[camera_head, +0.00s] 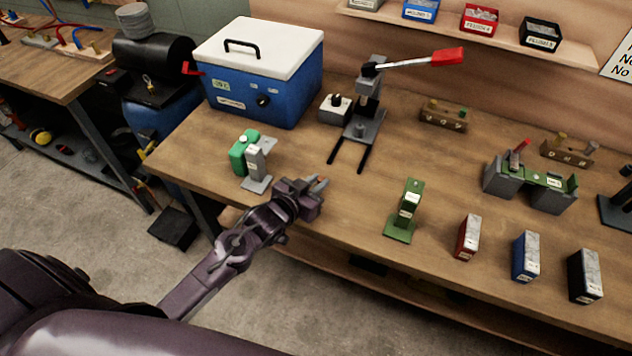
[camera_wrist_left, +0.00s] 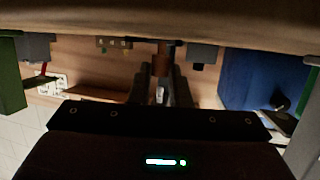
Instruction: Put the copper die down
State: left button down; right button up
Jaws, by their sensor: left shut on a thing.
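My left gripper (camera_head: 314,193) is above the front part of the wooden bench, between the grey stand and the green stand. It is shut on the copper die (camera_wrist_left: 162,58), which shows as a small brown-copper piece between the fingers in the left wrist view. In the head view only a small bit of it shows at the fingertips. The left wrist view is upside down, with the bench top (camera_wrist_left: 230,20) along its upper edge. I cannot tell whether the die touches the bench. My right gripper is not in view.
A press with a red handle (camera_head: 446,57) stands behind the gripper. A wooden rack (camera_head: 443,120) is right of it. A green stand (camera_head: 402,225) and red, blue and black boxes line the front right. A blue cooler (camera_head: 255,95) is back left. Bench between press and green stand is clear.

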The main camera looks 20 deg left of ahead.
pick_arm(q)
jog(key=shift+f, duration=0.15)
jog(key=c, duration=1.8)
grip_release()
jog(key=shift+f, duration=0.1)
jog(key=o, duration=0.5)
jog(key=shift+c, duration=0.2)
